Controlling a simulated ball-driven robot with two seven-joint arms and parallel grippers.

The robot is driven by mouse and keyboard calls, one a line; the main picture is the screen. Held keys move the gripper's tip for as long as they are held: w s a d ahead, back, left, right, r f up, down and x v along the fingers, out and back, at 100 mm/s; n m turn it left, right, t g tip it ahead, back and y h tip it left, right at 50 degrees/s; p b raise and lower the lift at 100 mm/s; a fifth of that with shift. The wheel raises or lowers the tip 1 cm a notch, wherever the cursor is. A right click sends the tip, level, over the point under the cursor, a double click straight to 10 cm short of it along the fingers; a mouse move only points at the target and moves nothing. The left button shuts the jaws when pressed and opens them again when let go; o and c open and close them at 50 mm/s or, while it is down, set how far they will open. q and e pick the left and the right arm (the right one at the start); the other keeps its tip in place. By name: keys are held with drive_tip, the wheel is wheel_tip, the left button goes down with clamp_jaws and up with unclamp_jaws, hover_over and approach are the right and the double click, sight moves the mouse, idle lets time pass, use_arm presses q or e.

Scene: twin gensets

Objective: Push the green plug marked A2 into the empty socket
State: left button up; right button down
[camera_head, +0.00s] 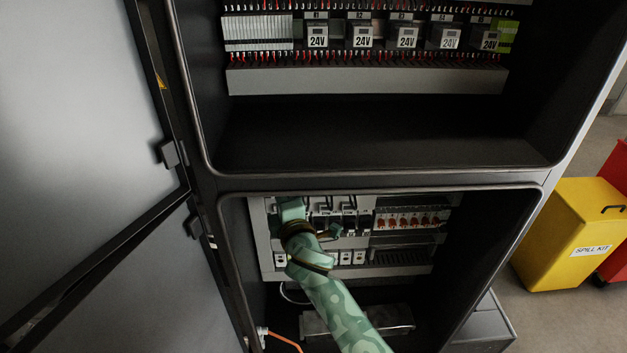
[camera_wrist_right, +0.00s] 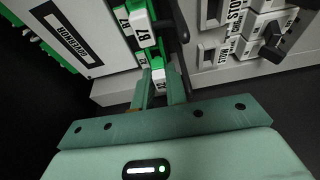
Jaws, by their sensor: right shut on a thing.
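My right gripper (camera_wrist_right: 160,86) is shut on a green plug (camera_wrist_right: 158,71) with a white label, seen between the fingertips in the right wrist view. Its label is small and only partly readable, ending in 2. The plug is close to a row of green and white plugs (camera_wrist_right: 142,38) just above it. I cannot tell whether it is seated, and the empty socket is not clearly visible. In the head view my right arm reaches into the lower cabinet; the gripper (camera_head: 291,212) is at the upper left of the panel, and the plug is hidden. My left gripper is not in view.
A white module (camera_wrist_right: 70,32) stands left of the plug row, with more green terminals beyond. Black switches (camera_wrist_right: 273,42) on a grey panel are to the right. The lower cabinet's frame (camera_head: 380,184) surrounds the arm. Open doors (camera_head: 80,110) stand left; a yellow spill kit bin (camera_head: 568,225) stands right.

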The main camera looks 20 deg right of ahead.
drive_tip(key=shift+w+d+r, duration=0.1)
drive_tip(key=shift+w+d, duration=0.25)
drive_tip(key=shift+w, duration=0.05)
idle(0.4)
drive_tip(key=shift+w, duration=0.2)
idle(1.4)
drive_tip(key=c, duration=1.3)
unclamp_jaws()
drive_tip(key=shift+c, duration=0.2)
